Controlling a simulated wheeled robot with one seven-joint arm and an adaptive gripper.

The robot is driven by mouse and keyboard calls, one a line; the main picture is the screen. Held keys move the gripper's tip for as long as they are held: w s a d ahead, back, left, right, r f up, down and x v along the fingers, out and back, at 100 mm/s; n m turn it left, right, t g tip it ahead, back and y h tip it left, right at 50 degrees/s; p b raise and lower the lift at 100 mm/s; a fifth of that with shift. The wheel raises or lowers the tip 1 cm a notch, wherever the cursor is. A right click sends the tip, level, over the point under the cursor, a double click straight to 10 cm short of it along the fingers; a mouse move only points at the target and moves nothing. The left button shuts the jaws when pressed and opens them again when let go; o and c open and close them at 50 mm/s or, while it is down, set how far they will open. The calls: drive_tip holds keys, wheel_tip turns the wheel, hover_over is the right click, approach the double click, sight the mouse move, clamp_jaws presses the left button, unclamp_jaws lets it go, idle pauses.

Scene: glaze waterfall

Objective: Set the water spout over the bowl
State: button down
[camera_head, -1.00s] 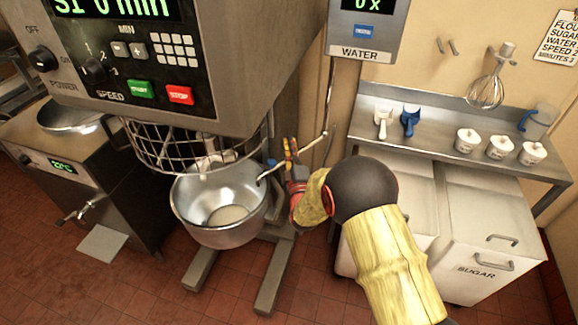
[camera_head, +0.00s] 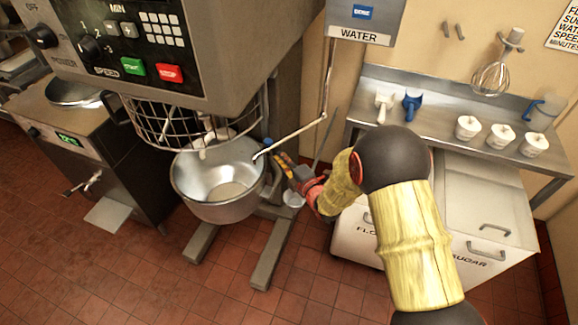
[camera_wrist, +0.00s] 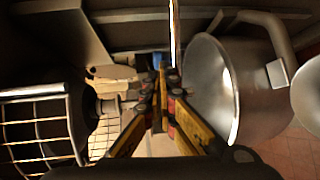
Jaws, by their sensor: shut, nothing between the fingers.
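The thin metal water spout (camera_head: 300,130) runs down from the WATER box and bends left at a joint. Its tip overlaps the right rim of the steel mixing bowl (camera_head: 215,205) in the head view; I cannot tell how far inside the rim it lies. My gripper (camera_head: 281,163) is just right of the bowl, close below the spout arm. In the wrist view my gripper (camera_wrist: 160,90) is shut and empty, and the bowl (camera_wrist: 250,95) is at the right. A bright vertical rod, likely the spout (camera_wrist: 175,40), shows just above the fingertips.
The mixer's wire guard (camera_head: 190,130) hangs above the bowl, and its grey foot (camera_head: 270,250) reaches forward below. The steel shelf (camera_head: 450,115) with scoops and white tubs is at the right, over the FLOUR and SUGAR bins (camera_head: 490,200). Red tiled floor is clear in front.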

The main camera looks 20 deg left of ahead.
sight(270, 145)
drive_tip(key=x, duration=0.5)
drive_tip(key=shift+w+a+b, duration=0.25)
drive_tip(key=shift+a+b, duration=0.05)
drive_tip(key=shift+b, duration=0.1)
drive_tip(key=w+a+m+t+h+b, duration=0.2)
drive_tip(key=w+a+b, duration=0.4)
drive_tip(key=a, duration=0.3)
drive_tip(key=shift+w+a+r+m+t+h, duration=0.3)
drive_tip(key=shift+w+m+t+h, duration=0.15)
drive_tip(key=shift+w+h, duration=0.2)
